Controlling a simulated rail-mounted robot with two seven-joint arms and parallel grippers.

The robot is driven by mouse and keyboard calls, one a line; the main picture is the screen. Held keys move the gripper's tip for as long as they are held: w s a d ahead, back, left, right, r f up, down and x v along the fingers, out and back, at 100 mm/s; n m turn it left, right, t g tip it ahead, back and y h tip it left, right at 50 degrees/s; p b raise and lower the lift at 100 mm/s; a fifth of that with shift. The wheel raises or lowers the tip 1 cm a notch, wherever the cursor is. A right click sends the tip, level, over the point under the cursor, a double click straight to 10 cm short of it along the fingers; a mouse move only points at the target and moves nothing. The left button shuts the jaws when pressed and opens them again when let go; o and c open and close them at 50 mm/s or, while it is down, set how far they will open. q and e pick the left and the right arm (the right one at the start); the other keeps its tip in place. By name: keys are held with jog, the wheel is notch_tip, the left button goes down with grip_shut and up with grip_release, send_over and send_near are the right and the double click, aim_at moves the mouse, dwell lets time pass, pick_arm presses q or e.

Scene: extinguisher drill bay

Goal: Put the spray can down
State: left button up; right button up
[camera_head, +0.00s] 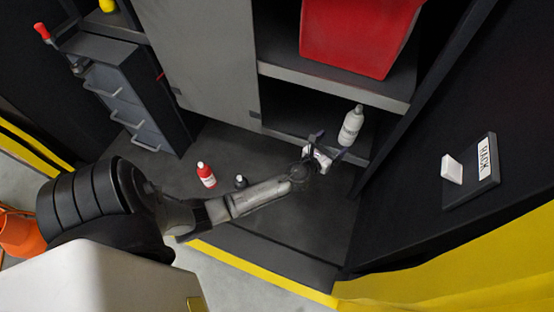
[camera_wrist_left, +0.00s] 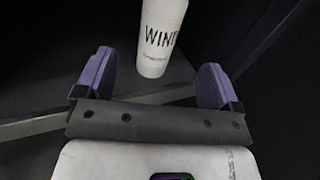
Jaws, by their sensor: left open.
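The white spray can (camera_head: 351,125), its label partly readable as "WIN…", stands upright on the low shelf of the cabinet at the right of centre. In the left wrist view the can (camera_wrist_left: 160,40) shows between the two purple fingers with a gap on each side, and its top is cut off. My left gripper (camera_head: 329,149) is open and empty, just in front of the can. I cannot tell how far the fingertips are from it in depth. My right gripper is not in view.
A red bottle (camera_head: 206,175) and a small dark object (camera_head: 240,181) stand on the dark floor behind my left arm. A red bin (camera_head: 355,35) sits on the shelf above the can. A drawer unit (camera_head: 125,105) stands at the left; a labelled panel (camera_head: 470,175) is at the right.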

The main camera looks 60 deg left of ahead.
pick_arm(q)
jog(key=s+d+n+g+h, duration=0.2)
jog(key=s+d+n+g, duration=0.2)
jog(key=s+n, duration=0.6)
jog(key=s+d+f+n+g+h, duration=0.1)
jog(key=s+d+n+g, duration=0.4)
jog(key=s+n, duration=0.5)
jog(key=s+d+f+n+g+h, duration=0.1)
jog(key=s+d+n+g+h, duration=0.2)
jog(key=s+n, duration=0.6)
jog(key=s+d+g, duration=0.1)
jog(key=s+d, duration=0.1)
jog(key=shift+s+d+n, duration=0.3)
jog(key=shift+n, duration=0.1)
jog(key=shift+a, duration=0.1)
